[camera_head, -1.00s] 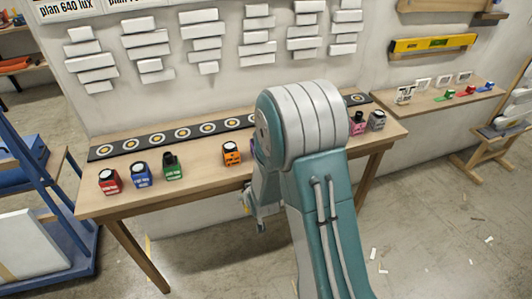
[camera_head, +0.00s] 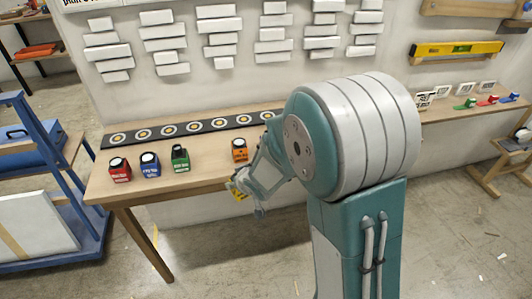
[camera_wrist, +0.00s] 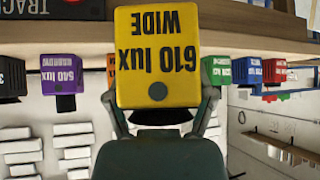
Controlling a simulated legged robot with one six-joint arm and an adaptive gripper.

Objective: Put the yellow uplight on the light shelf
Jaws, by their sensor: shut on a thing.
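My gripper (camera_head: 242,188) is shut on the yellow uplight (camera_wrist: 157,60), a box marked "610 lux WIDE" that appears upside down in the wrist view. In the head view the yellow uplight (camera_head: 236,189) is small and partly hidden by the gripper, at the front edge of the wooden shelf (camera_head: 208,168). Whether it touches the shelf is unclear. A black strip (camera_head: 155,133) with a row of ringed round spots runs along the back of this shelf. My arm hides the shelf's right part.
Red (camera_head: 120,170), blue (camera_head: 150,164), green (camera_head: 180,158) and orange (camera_head: 239,150) uplights stand near the shelf's front. A purple uplight (camera_wrist: 63,76) shows in the wrist view. White blocks (camera_head: 165,44) cover the wall above. A blue rack (camera_head: 45,175) stands at left.

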